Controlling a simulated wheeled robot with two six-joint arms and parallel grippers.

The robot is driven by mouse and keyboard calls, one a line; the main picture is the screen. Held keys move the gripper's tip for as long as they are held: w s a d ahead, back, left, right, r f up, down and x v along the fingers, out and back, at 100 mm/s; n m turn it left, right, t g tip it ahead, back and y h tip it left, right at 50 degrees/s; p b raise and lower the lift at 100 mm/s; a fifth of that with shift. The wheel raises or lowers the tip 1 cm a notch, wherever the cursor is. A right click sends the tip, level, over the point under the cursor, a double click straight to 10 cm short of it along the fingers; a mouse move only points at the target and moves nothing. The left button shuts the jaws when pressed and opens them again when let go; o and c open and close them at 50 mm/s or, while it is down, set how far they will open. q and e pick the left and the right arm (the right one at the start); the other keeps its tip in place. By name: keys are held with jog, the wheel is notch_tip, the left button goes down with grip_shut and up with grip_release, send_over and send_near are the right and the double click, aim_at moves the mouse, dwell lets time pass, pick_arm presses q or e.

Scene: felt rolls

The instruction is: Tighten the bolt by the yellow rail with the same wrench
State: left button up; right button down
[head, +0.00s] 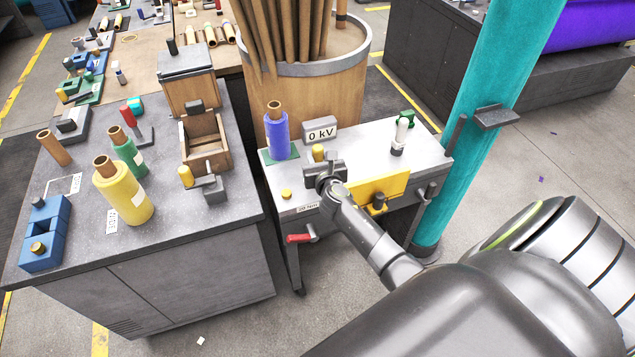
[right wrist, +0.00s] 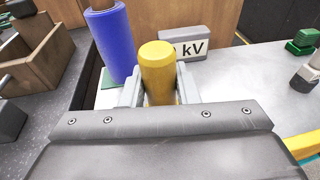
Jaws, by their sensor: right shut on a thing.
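My right gripper (head: 322,172) is over the front of the small grey bench. Its fingers are shut on an upright yellow cylindrical handle (right wrist: 157,72), whose top also shows in the head view (head: 318,152). The handle's lower end is hidden, so I cannot tell whether it belongs to the wrench. The yellow rail (head: 365,189) is on the bench's front edge, just right of the gripper. A dark fitting with a brass-coloured top (head: 378,203), possibly the bolt, is at the rail's front. My left gripper is not in view.
A blue roll (head: 276,135) stands close behind the gripper, beside a "0 kV" sign (head: 320,130). A red-handled lever (head: 300,238) is below the bench front. A teal column (head: 480,120) rises on the right. The bench top right of the sign has free room.

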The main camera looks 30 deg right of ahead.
jog(key=shift+s+f+b, duration=0.15)
jog(key=shift+f+b, duration=0.4)
jog(key=shift+f, duration=0.4)
dwell(2.2)
jog(key=shift+r, duration=0.2)
dwell(4.1)
